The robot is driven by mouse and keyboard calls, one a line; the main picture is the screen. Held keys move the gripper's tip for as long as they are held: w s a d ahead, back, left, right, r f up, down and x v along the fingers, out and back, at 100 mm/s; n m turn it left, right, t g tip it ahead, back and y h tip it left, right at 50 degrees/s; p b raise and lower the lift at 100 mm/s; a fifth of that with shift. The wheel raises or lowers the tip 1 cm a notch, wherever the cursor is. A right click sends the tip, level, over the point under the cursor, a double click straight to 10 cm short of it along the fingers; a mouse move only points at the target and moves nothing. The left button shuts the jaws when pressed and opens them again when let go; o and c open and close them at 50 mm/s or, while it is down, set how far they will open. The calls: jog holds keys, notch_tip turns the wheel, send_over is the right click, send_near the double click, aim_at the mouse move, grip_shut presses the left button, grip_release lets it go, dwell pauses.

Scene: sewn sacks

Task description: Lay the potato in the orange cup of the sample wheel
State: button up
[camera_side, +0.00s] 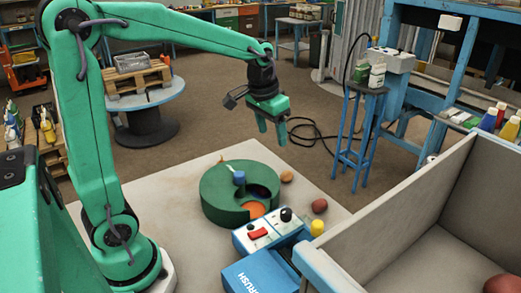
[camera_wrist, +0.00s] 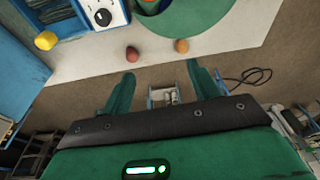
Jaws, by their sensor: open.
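The green sample wheel (camera_side: 214,199) stands on the pale table, with a blue knob on top. Its orange cup (camera_side: 256,209) shows in an opening on the near side and looks empty; it also shows at the top edge of the wrist view (camera_wrist: 148,3). A small tan lump (camera_side: 287,176) and a reddish-brown lump (camera_side: 319,205) lie on the table right of the wheel. Both show in the wrist view, the tan one (camera_wrist: 181,46) right of the reddish one (camera_wrist: 132,54). I cannot tell for sure which is the potato. My gripper (camera_side: 273,130) is open, empty, high above the table's far edge.
A control box (camera_side: 258,232) with a red switch and black knob sits close to the wheel, with a yellow piece (camera_side: 317,228) beside it. A large grey-walled bin (camera_side: 395,222) stands at the right, with a reddish lump (camera_side: 501,284) inside. The table left of the wheel is clear.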

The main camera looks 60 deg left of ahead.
jog(key=w+a+f+g, duration=0.1)
jog(key=w+a+f, duration=0.2)
jog(key=w+f, duration=0.25)
jog(key=g, duration=0.1)
send_over(287, 172)
jog(key=f, duration=0.8)
jog(key=shift+s+d, duration=0.1)
jog(key=shift+s, duration=0.1)
jog(key=shift+w+a+f+g, duration=0.2)
jog(key=shift+f+g, duration=0.1)
jog(key=shift+f, duration=4.1)
jog(key=c, duration=1.1)
jog(key=shift+c, duration=0.2)
jog(key=shift+r, duration=0.1)
